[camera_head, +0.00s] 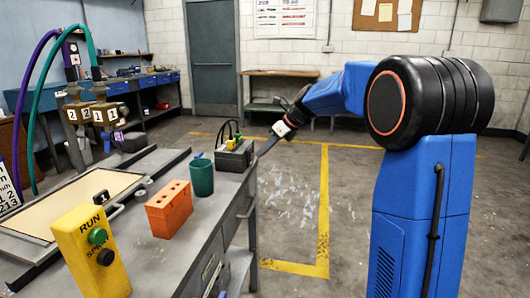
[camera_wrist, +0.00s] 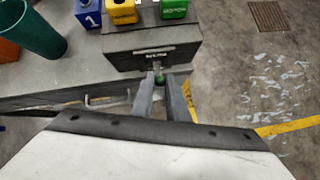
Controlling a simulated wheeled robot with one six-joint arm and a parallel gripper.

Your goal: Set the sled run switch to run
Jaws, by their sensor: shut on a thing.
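A dark grey control box (camera_head: 235,156) stands at the bench's far right corner. In the wrist view, the box (camera_wrist: 130,50) carries a pale label too small to read surely. A small switch lever with a green tip (camera_wrist: 159,79) sticks out from its face below the label. My gripper (camera_wrist: 160,82) is shut on this lever, its two grey fingers on either side of the tip. The lever's set position cannot be told.
A green cup (camera_head: 201,177), an orange brick (camera_head: 169,208) and a yellow RUN panel (camera_head: 90,255) stand on the bench. Floor right of the bench is clear.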

